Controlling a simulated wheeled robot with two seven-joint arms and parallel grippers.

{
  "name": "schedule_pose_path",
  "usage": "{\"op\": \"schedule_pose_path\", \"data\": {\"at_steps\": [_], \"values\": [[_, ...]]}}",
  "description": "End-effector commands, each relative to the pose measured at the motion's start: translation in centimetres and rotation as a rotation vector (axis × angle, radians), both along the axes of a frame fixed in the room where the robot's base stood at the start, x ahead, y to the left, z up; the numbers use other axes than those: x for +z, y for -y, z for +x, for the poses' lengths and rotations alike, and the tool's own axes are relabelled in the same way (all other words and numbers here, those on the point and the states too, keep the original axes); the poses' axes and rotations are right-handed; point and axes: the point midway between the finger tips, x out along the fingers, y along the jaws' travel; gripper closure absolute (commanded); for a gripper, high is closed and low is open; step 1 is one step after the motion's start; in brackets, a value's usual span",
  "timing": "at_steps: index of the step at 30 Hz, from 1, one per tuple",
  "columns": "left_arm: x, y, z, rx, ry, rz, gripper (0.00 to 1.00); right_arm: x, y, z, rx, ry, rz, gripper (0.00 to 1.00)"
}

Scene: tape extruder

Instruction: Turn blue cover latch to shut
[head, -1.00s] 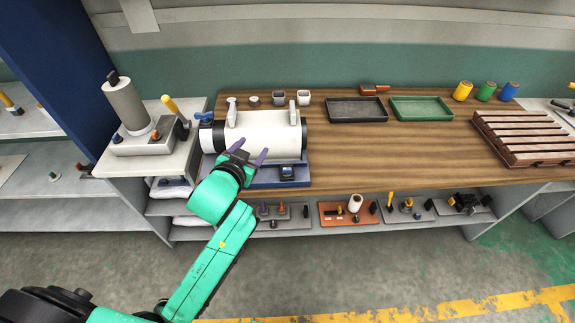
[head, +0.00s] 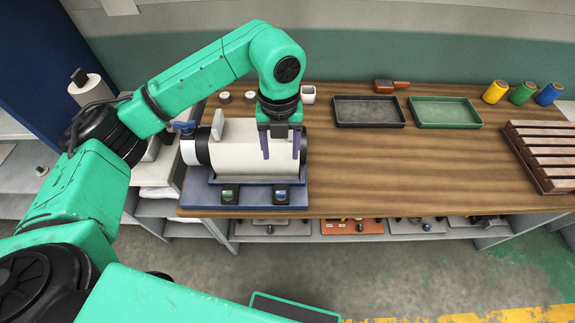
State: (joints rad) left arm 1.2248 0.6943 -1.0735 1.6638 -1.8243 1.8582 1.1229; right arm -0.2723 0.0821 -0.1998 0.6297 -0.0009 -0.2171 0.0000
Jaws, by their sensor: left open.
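The tape extruder (head: 232,160) is a white horizontal cylinder with black ends on a blue base at the table's left end. The gripper and wrist hide the cylinder's right upright lever. My right gripper is not in view.
A black tray (head: 368,111) and a green tray (head: 446,112) lie to the right. Small white cups (head: 308,94) stand behind the extruder. Colored spools (head: 522,92) and a brown slatted rack (head: 543,155) are at far right. The table's middle is clear.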

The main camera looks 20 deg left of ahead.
Motion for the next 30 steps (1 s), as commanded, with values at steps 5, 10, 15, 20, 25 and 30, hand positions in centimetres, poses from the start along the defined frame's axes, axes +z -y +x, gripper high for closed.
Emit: {"op": "schedule_pose_path", "data": {"at_steps": [5,10,15,20,25,30], "values": [[-2.5,0.0,-0.3,-0.002,-0.008,0.001,0.35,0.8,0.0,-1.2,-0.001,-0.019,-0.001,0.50],[-7.0,0.1,-0.4,-0.004,-0.009,0.000,0.35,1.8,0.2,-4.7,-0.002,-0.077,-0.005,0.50],[-11.4,0.1,-0.5,-0.005,-0.008,-0.002,0.35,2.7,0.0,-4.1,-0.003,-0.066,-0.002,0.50],[-13.8,0.2,-0.4,-0.006,-0.004,-0.004,0.35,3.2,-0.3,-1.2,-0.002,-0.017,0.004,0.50],[-14.4,0.2,-0.5,-0.007,-0.003,-0.005,0.35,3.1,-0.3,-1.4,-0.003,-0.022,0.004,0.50],[-14.3,0.2,-0.5,-0.007,-0.003,-0.005,0.54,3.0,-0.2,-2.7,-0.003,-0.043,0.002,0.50]]}}
